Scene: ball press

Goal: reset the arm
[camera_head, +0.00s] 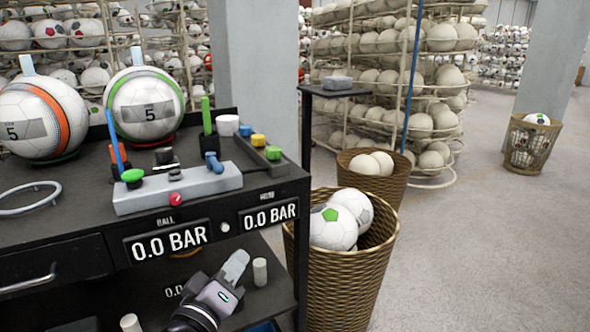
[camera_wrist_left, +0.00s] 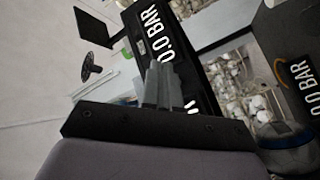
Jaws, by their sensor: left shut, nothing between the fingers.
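My left gripper (camera_head: 236,266) is low in the head view, in front of the black workbench (camera_head: 80,240), below the two pressure displays. Its fingers are together and nothing is between them. In the left wrist view the shut fingers (camera_wrist_left: 162,88) point toward the dark bench front with a display reading 0.0 BAR (camera_wrist_left: 160,35). In the head view the left display (camera_head: 166,243) and the right display (camera_head: 270,216) both read 0.0 BAR. My right gripper is not in view.
Two balls (camera_head: 147,103) (camera_head: 43,118) sit on the bench beside a grey control block (camera_head: 178,187) with coloured knobs. A wicker basket (camera_head: 342,280) with balls stands right of the bench. Another basket (camera_head: 372,177) and ball racks stand behind. Floor at right (camera_head: 480,250) is clear.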

